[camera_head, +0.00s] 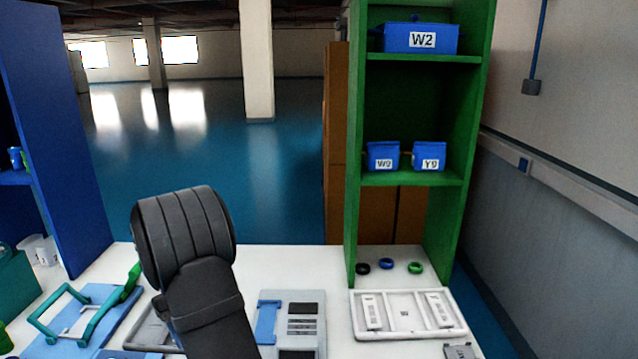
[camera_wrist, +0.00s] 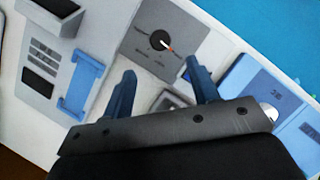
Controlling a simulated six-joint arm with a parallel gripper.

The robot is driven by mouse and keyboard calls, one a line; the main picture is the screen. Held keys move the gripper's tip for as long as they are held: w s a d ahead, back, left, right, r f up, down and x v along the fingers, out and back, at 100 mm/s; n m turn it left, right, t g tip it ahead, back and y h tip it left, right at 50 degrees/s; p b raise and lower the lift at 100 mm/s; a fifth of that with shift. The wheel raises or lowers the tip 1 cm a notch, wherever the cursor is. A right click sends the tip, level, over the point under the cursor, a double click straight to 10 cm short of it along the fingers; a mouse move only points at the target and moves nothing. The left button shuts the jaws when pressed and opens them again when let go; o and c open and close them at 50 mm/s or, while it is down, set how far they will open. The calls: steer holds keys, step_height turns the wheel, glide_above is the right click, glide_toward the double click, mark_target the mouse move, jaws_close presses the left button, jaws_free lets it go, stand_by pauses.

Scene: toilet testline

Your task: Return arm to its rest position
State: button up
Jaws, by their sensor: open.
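My gripper (camera_wrist: 163,92) shows in the wrist view with its two blue fingers spread apart and nothing between them. It hangs above the white table. Beyond the fingertips is a grey panel with a dial (camera_wrist: 162,41), apart from the fingers. In the head view my dark arm rises from the bottom edge at centre left, and the gripper itself is hidden there.
A grey device with a blue bracket (camera_head: 267,322) is right of my arm. A white tray (camera_head: 408,333) and several rings (camera_head: 386,264) lie farther right. A green shelf (camera_head: 354,150) holds blue bins (camera_head: 420,38). A blue board with a teal frame (camera_head: 70,312) is left.

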steer(key=v, duration=0.7)
steer(key=x, duration=1.7)
steer(key=shift+s+f, duration=0.1)
steer(key=shift+f, duration=0.15)
steer(key=m, duration=0.2)
steer(key=m+y, duration=0.1)
steer(key=m, duration=0.1)
steer(key=shift+d+m+g+y, duration=0.15)
steer(key=shift+m+g+y, duration=0.15)
steer(key=shift+g, duration=0.1)
steer(key=m+y, duration=0.1)
steer(key=m, duration=0.3)
steer(key=shift+d+m+g+y, duration=0.1)
steer(key=shift+m+g+y, duration=0.2)
steer(key=shift+y, duration=0.1)
steer(key=m+y, duration=0.1)
steer(key=m, duration=0.2)
steer(key=shift+d+m, duration=0.1)
steer(key=shift+m, duration=0.2)
steer(key=m+t+y, duration=0.1)
steer(key=m+y, duration=0.1)
steer(key=m, duration=0.2)
steer(key=shift+m, duration=0.4)
